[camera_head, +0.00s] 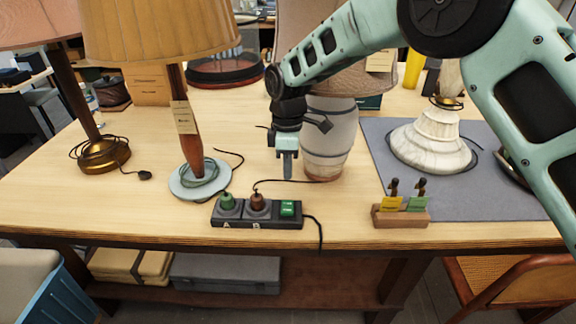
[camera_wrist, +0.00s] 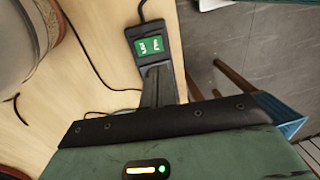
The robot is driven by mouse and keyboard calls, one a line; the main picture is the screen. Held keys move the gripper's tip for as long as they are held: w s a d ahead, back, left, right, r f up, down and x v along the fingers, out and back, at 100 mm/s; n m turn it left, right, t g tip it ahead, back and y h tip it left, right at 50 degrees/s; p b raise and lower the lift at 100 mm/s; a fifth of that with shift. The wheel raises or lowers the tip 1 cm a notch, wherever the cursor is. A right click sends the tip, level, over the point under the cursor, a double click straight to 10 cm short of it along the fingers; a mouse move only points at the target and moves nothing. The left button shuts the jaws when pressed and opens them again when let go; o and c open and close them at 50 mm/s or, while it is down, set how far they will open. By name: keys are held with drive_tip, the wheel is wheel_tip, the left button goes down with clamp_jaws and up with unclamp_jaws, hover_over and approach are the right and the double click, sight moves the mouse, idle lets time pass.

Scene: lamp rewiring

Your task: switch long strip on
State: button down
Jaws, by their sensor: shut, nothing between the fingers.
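The dark power strip (camera_head: 262,221) lies along the table's front edge. It has two sockets marked A and B; a green plug (camera_head: 227,202) is in A and a brown plug (camera_head: 257,201) is in B. A green rocker switch (camera_head: 288,209) is at its right end; I cannot tell whether it is on. The switch also shows in the wrist view (camera_wrist: 149,46). My gripper (camera_head: 288,176) points down, shut and empty, above and slightly behind the switch, apart from it. In the wrist view the fingers hide part of the strip.
A lamp with a wooden stem (camera_head: 192,140) stands left, with a brass-based lamp (camera_head: 102,153) farther left. A large ceramic lamp (camera_head: 329,140) stands close to my gripper. Cords lie around the strip.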

sight(288, 212)
drive_tip(key=f+p, duration=0.1)
drive_tip(key=f, duration=0.2)
drive_tip(key=s+f+p, duration=0.1)
drive_tip(key=f, duration=0.3)
drive_tip(key=f+p, duration=0.1)
drive_tip(key=f, duration=0.2)
drive_tip(key=shift+s+f+p, duration=0.15)
drive_tip(key=shift+f+p, duration=0.05)
drive_tip(key=shift+p, duration=0.15)
drive_tip(key=shift+f, duration=0.15)
drive_tip(key=shift+f, duration=0.1)
drive_tip(key=shift+f+b, duration=0.25)
drive_tip(key=shift+b, duration=0.25)
drive_tip(key=shift+s, duration=0.1)
drive_tip(key=shift+r, duration=0.1)
drive_tip(key=shift+w+r, duration=0.3)
drive_tip(key=shift+w, duration=0.45)
drive_tip(key=shift+r, duration=0.1)
